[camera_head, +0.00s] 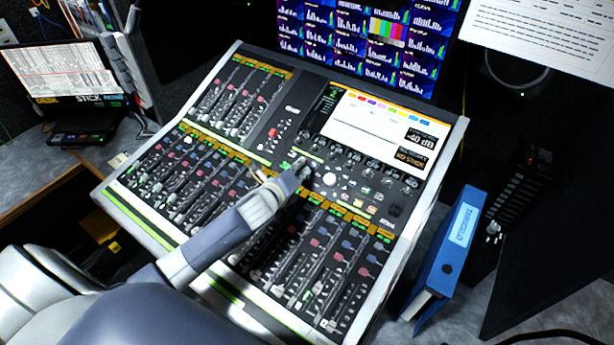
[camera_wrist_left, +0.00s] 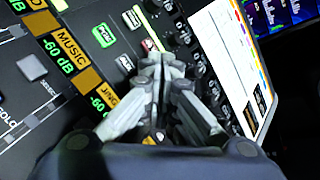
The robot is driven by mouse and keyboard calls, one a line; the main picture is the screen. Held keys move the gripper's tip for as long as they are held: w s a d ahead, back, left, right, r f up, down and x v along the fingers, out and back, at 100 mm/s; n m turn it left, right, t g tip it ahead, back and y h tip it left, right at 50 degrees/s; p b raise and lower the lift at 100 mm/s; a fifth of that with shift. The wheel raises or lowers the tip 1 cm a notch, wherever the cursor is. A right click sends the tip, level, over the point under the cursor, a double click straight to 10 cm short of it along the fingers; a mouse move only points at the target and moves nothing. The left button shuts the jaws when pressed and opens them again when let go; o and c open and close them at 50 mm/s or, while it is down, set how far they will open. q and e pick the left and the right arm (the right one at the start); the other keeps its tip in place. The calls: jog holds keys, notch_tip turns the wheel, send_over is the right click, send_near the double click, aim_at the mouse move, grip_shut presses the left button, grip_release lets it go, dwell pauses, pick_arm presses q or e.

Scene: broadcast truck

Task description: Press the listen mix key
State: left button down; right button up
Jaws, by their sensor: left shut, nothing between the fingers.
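The mixing console (camera_head: 150,225) lies tilted on the desk with rows of faders, small keys and a screen. My left arm reaches across it, and my left gripper (camera_head: 303,172) is shut and empty over the middle of the console, below the screen. In the left wrist view the closed fingertips (camera_wrist_left: 160,66) are beside a small group of keys. A lit green key (camera_wrist_left: 104,36) and a white key (camera_wrist_left: 132,20) show there. I cannot read which is the listen mix key, and the fingers hide part of this area. Contact cannot be told. My right gripper is not in view.
The console screen (camera_head: 372,128) is just beyond the gripper, with a row of knobs (camera_head: 355,155) below it. A blue binder (camera_head: 450,250) stands to the right of the console. A laptop (camera_head: 62,75) is at the left, and a wall of meter displays (camera_head: 360,35) is behind.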

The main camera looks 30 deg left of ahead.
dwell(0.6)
pick_arm(q)
jog(key=shift+f, duration=0.1)
jog(key=shift+w+f, duration=0.2)
jog(key=shift+f, duration=0.05)
jog(key=shift+w+f+b, duration=0.1)
jog(key=shift+f+b, duration=0.3)
dwell(0.6)
jog(key=shift+r, duration=0.1)
jog(key=shift+s+r+p, duration=0.35)
jog(key=shift+r+p, duration=0.35)
jog(key=shift+p, duration=0.3)
